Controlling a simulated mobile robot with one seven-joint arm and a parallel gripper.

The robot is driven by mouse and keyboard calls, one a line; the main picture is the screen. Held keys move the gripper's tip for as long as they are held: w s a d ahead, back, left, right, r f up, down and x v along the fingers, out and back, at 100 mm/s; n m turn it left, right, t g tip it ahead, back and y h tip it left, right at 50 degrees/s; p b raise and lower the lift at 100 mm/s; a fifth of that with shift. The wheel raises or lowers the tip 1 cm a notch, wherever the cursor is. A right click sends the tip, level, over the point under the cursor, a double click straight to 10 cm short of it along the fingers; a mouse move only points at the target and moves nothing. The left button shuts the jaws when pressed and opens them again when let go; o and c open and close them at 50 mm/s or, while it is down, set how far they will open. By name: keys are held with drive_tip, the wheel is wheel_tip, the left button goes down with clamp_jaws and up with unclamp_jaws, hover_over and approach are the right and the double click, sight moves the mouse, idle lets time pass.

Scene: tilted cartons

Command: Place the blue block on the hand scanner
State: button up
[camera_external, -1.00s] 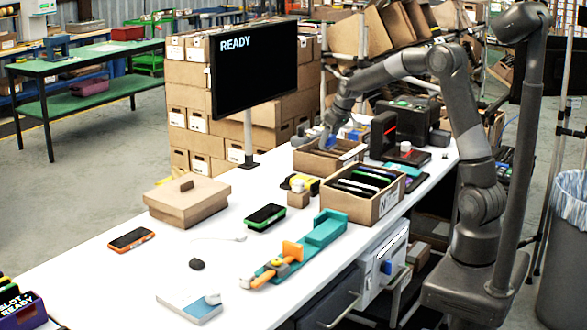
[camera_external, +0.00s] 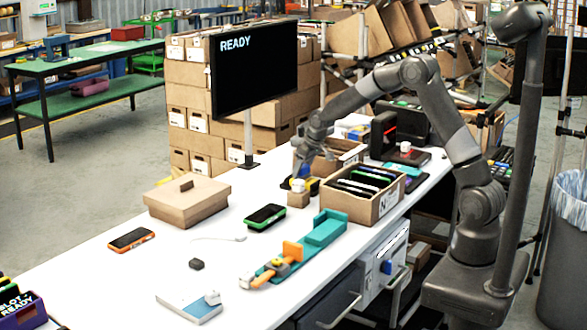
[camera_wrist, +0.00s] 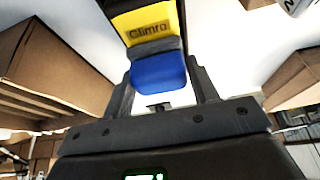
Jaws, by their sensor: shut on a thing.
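My gripper (camera_external: 299,176) is over the back half of the white table, pointing down. It is shut on the blue block (camera_wrist: 158,75), which shows between the fingers in the wrist view. I cannot tell whether block and device touch.
A small brown box with a white top piece (camera_external: 298,198) stands close in front. An open carton of dark devices (camera_external: 375,207) is to the right, another open carton (camera_external: 345,153) behind. A monitor (camera_external: 254,75) stands at the back. A green-edged device (camera_external: 265,216) lies in front.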

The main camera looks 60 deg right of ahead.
drive_tip(key=shift+f, duration=0.15)
drive_tip(key=o, duration=1)
drive_tip(key=s+a+r, duration=0.3)
drive_tip(key=s+r, duration=1.2)
drive_tip(key=r, duration=0.3)
drive_tip(key=shift+t, duration=0.5)
drive_tip(key=s+a, duration=0.1)
drive_tip(key=s, duration=0.8)
drive_tip(key=s+a, duration=0.1)
drive_tip(key=s, duration=0.8)
drive_tip(key=s+a, duration=0.1)
drive_tip(key=s, duration=0.9)
drive_tip(key=shift+a+r, duration=0.25)
drive_tip(key=shift+r, duration=0.15)
